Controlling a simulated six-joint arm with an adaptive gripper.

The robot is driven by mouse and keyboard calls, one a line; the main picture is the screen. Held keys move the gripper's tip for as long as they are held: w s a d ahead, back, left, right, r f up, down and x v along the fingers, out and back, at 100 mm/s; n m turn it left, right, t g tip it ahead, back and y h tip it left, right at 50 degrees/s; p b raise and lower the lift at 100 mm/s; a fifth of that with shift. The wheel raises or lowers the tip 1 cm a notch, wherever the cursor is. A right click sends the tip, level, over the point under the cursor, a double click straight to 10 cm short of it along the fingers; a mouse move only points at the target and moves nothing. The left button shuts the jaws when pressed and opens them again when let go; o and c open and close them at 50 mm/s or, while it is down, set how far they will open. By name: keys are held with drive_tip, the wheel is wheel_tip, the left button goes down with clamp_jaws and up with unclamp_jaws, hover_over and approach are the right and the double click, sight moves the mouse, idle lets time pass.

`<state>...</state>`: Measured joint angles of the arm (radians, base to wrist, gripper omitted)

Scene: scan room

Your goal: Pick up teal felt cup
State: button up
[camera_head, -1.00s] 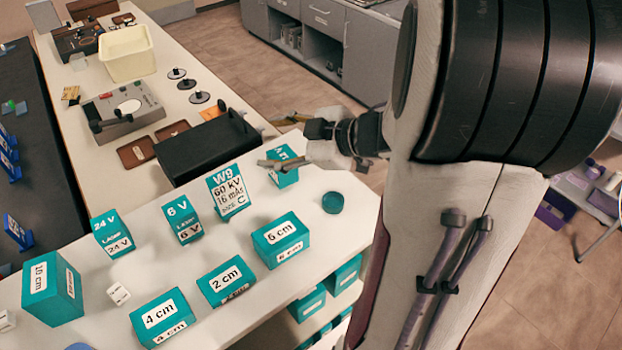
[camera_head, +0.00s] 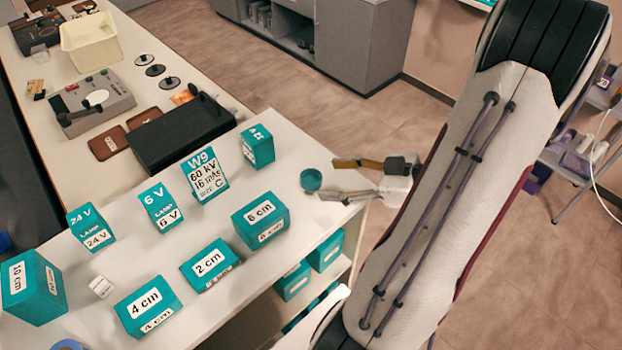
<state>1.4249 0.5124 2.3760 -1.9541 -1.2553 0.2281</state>
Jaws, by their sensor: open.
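The teal felt cup (camera_head: 311,180) is a small round teal piece on the white table, near its right edge. My gripper (camera_head: 333,179) is open. Its two fingers reach in from the right, one at the upper right of the cup and one at the lower right. The fingertips are close to the cup, and nothing is held between them. I cannot tell from this view whether a finger touches the cup or how high the fingers are above the table.
Left of the cup stand a teal block (camera_head: 257,146), a W9 sign (camera_head: 205,174) and a 6 cm box (camera_head: 261,220). A black box (camera_head: 180,133) lies behind them. More teal boxes (camera_head: 326,250) sit on a shelf below the table edge.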

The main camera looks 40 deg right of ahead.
sight(302, 176)
drive_tip(key=shift+s+d+f+m, duration=0.4)
drive_tip(key=shift+s+d, duration=0.15)
drive_tip(key=shift+s, duration=0.1)
drive_tip(key=shift+w+a, duration=0.1)
drive_tip(key=shift+x, duration=1.15)
drive_tip(key=shift+w, duration=0.1)
drive_tip(key=shift+w+a+f, duration=0.1)
drive_tip(key=shift+w+f, duration=0.2)
drive_tip(key=shift+w, duration=0.4)
drive_tip(key=shift+w+a+f, duration=0.1)
drive_tip(key=shift+w+f, duration=0.15)
drive_tip(key=shift+w, duration=0.5)
drive_tip(key=shift+x, duration=1)
drive_tip(key=shift+d, duration=0.1)
drive_tip(key=c, duration=0.9)
